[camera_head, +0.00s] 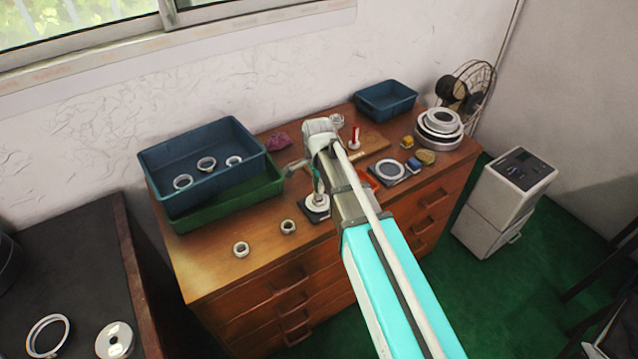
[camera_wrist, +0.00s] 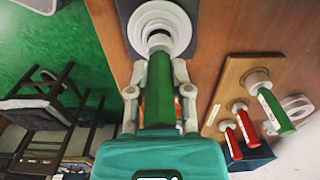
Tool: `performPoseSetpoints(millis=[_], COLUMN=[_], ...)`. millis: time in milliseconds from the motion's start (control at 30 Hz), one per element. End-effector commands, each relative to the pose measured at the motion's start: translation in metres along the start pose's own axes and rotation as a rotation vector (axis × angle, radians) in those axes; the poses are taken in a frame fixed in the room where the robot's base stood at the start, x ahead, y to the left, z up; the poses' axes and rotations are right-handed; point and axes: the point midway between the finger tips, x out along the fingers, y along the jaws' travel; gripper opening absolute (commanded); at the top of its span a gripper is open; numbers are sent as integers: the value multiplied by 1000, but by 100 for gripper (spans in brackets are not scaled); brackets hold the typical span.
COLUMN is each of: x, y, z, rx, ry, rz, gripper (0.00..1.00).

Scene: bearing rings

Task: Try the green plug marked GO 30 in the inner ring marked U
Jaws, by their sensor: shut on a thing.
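My gripper (camera_wrist: 160,92) is shut on a green-handled plug (camera_wrist: 160,105), with one finger on each side of the handle. The plug's pale metal end points at the middle of a white stepped round piece (camera_wrist: 150,20) on a dark plate. I cannot tell whether the end is in the bore or just above it. In the head view the plug (camera_head: 317,184) hangs below my wrist, over the white round piece (camera_head: 317,203). No GO 30 or U mark is readable, so I cannot tell which ring is U.
A wooden board (camera_wrist: 232,80) holds another green plug (camera_wrist: 275,112) and red plugs (camera_wrist: 247,125). Two small rings (camera_head: 241,249) (camera_head: 288,227) lie at the front left of the dresser. A blue tray (camera_head: 195,183) with rings sits in a green one (camera_head: 270,190). A large ring (camera_head: 378,170) lies right.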

Motion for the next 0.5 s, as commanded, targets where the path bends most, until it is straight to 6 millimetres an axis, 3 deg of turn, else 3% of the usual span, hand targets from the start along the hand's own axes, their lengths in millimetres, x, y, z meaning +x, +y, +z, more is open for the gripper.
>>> performPoseSetpoints(millis=[500], x=[-16], y=[0], z=[0], rx=[0], ry=[0], rz=[0], gripper=[0])
